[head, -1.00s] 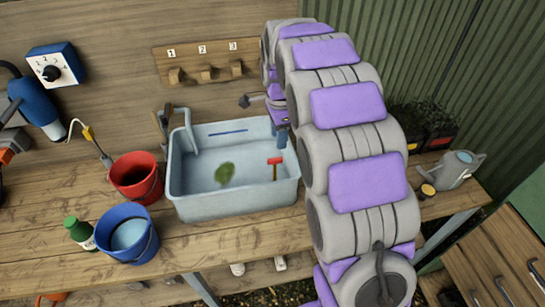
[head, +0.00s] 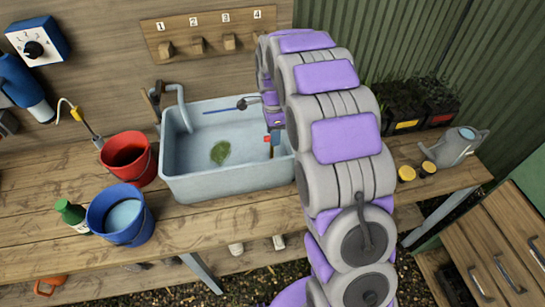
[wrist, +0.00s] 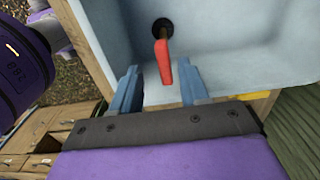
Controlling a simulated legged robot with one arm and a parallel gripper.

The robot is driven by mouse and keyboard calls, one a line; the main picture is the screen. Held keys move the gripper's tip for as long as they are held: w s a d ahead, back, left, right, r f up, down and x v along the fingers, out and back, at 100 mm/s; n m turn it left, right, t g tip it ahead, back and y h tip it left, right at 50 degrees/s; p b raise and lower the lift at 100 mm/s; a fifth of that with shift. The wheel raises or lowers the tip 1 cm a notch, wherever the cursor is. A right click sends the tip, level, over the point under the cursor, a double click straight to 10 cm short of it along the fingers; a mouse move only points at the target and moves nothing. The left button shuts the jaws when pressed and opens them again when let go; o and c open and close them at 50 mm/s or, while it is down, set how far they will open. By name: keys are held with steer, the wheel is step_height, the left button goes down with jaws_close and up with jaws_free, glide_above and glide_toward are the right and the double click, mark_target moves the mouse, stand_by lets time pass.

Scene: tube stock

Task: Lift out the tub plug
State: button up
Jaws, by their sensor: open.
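The tub plug has a red handle (wrist: 165,62) rising from a dark round base (wrist: 162,27) on the tub floor in the wrist view. In the head view the red handle (head: 267,139) shows small at the tub's right side, partly covered by my arm. My gripper (wrist: 160,78) is open, with one blue finger on each side of the handle in the wrist view. I cannot tell how deep the handle sits between the fingers. The pale blue tub (head: 215,186) stands on the wooden bench.
A green leafy clump (head: 220,152) lies in the tub. A grey tap (head: 180,95) stands at its back left. A red bucket (head: 128,158) and a blue bucket (head: 120,217) stand left of it. A watering can (head: 455,148) stands on the right.

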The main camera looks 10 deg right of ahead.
steer(key=b, duration=0.2)
glide_above(272, 154)
steer(key=f, duration=0.5)
steer(key=shift+w+f, duration=0.15)
steer(key=shift+w, duration=0.2)
steer(key=shift+c, duration=0.3)
jaws_close()
